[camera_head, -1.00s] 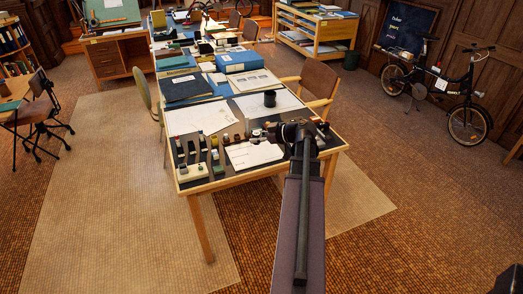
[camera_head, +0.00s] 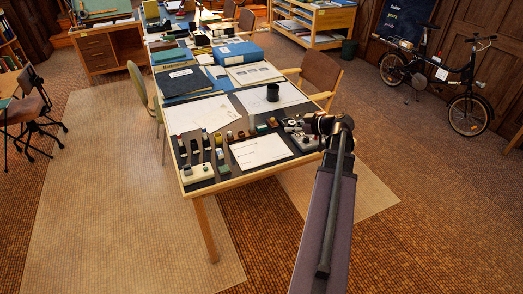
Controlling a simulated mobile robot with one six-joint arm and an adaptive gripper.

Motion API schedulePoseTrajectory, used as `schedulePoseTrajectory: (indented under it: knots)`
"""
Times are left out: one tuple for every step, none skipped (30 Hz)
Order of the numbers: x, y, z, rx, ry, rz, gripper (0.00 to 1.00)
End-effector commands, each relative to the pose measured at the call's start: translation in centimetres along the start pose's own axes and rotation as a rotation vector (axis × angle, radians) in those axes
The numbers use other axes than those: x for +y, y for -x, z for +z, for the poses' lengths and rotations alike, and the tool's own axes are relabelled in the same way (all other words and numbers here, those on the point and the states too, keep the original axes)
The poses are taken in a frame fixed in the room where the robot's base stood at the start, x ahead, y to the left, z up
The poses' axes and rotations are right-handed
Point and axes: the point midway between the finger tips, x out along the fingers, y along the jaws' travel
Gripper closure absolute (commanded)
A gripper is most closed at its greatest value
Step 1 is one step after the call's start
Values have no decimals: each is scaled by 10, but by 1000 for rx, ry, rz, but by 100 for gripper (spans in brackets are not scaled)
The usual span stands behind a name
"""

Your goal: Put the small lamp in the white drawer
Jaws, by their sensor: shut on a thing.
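My gripper (camera_head: 298,129) is at the end of my arm, over the right edge of the long table. It is small and partly hidden by my dark wrist. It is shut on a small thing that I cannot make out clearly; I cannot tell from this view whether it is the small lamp. I make out no other small lamp for certain. No white drawer can be made out in this view.
The long table (camera_head: 232,183) holds a white sheet (camera_head: 261,151), a black mug (camera_head: 272,92), blue folders and several small items. A wooden chair (camera_head: 320,76) stands at its right side. Floor is open left and right.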

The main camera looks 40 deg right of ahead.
Motion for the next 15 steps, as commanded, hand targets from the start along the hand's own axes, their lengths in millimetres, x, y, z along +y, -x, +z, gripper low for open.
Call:
schedulePoseTrajectory:
  knots:
    - [-1, -1, 0, 0, 1, -2, 100]
    - [-1, -2, -1, 0, 1, -2, 100]
    - [-2, -2, -1, 0, 1, -3, 100]
    - [-2, -3, -1, 0, 2, -4, 100]
    - [-2, -3, -1, 0, 2, -5, 100]
    - [-3, -4, -2, 0, 2, -6, 100]
    - [-3, -4, -2, 0, 3, -6, 100]
    - [-3, -5, -2, 0, 3, -7, 100]
    - [-3, -5, -1, 0, 3, -7, 100]
    - [-3, -6, 0, 0, 3, -7, 100]
    - [-2, -6, 1, 0, 3, -7, 100]
    - [-2, -7, 3, 0, 3, -6, 100]
    - [-1, -7, 4, 0, 2, -5, 100]
    - [0, -8, 6, 0, 2, -5, 100]
    - [2, -9, 10, 0, 1, -3, 100]
